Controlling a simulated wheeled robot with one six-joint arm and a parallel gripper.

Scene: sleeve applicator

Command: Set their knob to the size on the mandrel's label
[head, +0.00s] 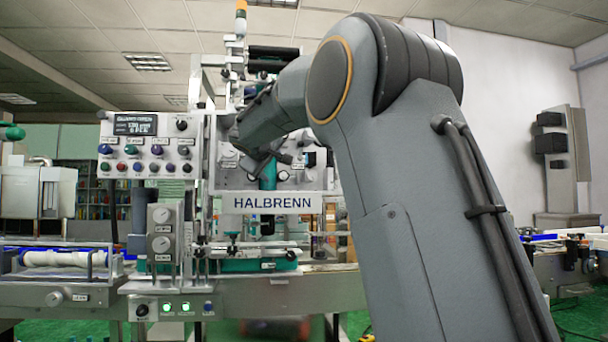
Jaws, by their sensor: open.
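The sleeve applicator (265,203), marked HALBRENN, stands ahead with several knobs. A grey box on its front carries two pale round dials, an upper dial (161,215) and a lower dial (161,244). Another pale knob (228,156) sits on the plate behind my arm. A teal upright part (267,175), perhaps the mandrel, shows below my wrist; I cannot read a size label on it. My gripper (284,158) is small and dark in front of the machine's plate, open, partly hidden by my arm. I cannot tell whether it touches anything.
A control panel (150,175) at left has a dark display (135,123) and several coloured buttons. A conveyor (60,290) runs along the lower left. My arm fills the centre right and hides part of the machine. The green floor (580,320) shows at lower right.

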